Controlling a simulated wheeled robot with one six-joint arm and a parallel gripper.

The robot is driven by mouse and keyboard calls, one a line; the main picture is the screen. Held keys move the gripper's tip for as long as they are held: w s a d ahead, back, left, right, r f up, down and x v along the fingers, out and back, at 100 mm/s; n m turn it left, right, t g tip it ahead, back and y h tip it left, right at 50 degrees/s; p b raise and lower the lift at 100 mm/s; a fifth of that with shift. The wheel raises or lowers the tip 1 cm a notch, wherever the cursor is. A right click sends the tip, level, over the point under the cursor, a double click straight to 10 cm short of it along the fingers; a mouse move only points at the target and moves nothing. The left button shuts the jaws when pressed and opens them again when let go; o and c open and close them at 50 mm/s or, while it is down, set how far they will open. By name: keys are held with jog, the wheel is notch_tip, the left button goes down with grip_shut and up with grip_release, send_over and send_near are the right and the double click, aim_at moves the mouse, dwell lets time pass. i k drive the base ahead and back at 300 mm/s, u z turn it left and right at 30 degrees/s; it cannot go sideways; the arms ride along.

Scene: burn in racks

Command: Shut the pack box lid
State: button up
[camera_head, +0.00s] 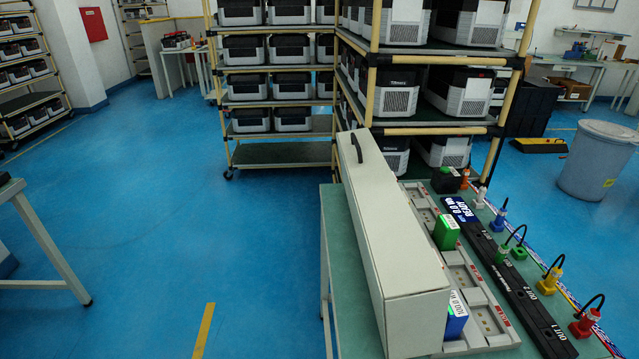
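The pack box lid (388,225) is a long beige cover with a dark handle (356,147) near its far end. It stands raised along the left side of the pack box (482,292), on the green-topped table. The row of slots on the right is uncovered. A green pack (446,232) sits in a middle slot and a blue pack (456,316) in a near slot, partly hidden behind the lid. Whether the lid touches the table on its left cannot be told. My gripper is not in view.
A black strip (510,285) with coloured plugs and cables runs along the right of the box. A loaded rack (420,90) stands behind the table. A grey bin (597,160) is at right. The blue floor (150,220) left of the table is clear.

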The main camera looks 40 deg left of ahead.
aim_at(399, 262)
jog(key=u, duration=0.25)
jog(key=i, duration=0.4)
jog(key=u, duration=0.8)
jog(key=k, duration=0.7)
jog(key=u, duration=0.4)
jog(key=i, duration=1)
